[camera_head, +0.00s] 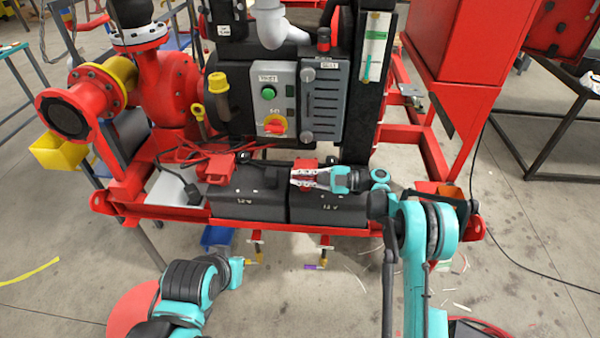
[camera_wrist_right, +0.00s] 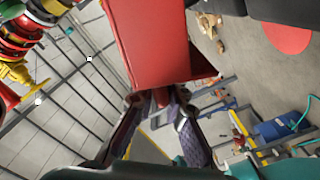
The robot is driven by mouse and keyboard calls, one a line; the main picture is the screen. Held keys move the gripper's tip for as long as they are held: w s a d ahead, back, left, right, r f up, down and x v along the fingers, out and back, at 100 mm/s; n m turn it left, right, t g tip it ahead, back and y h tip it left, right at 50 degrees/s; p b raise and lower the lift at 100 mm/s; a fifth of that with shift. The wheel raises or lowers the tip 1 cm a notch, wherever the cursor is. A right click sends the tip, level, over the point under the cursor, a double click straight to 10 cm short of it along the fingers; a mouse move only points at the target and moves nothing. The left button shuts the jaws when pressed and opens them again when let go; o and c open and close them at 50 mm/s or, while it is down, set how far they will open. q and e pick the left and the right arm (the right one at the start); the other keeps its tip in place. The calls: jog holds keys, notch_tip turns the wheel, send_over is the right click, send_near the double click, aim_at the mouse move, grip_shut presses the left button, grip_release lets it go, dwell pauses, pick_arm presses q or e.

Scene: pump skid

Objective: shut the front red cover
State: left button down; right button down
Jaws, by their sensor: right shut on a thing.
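Two dark batteries marked 12V sit side by side on the red skid frame. A small red cover (camera_head: 306,163) is on top of the right battery (camera_head: 325,207). My right gripper (camera_head: 302,179) reaches in from the right over that battery, its fingers pointing left at the cover. In the right wrist view a large red piece (camera_wrist_right: 165,45) fills the top middle, and the fingertips (camera_wrist_right: 160,97) are closed on its lower end. Another red cover (camera_head: 216,167) is on the left battery (camera_head: 235,203).
Behind the batteries stands a grey control box (camera_head: 272,98) with a green button and a red-yellow knob. Red cables (camera_head: 190,150) and a black connector (camera_head: 184,182) lie left of the batteries. Small valves (camera_head: 322,255) hang below the frame's front rail (camera_head: 270,226).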

jog(key=shift+n, duration=0.6)
jog(key=shift+s+f, duration=0.15)
jog(key=shift+f, duration=2.2)
jog(key=shift+d+f, duration=0.1)
jog(key=c, duration=1.6)
grip_release()
notch_tip(320, 180, up, 10)
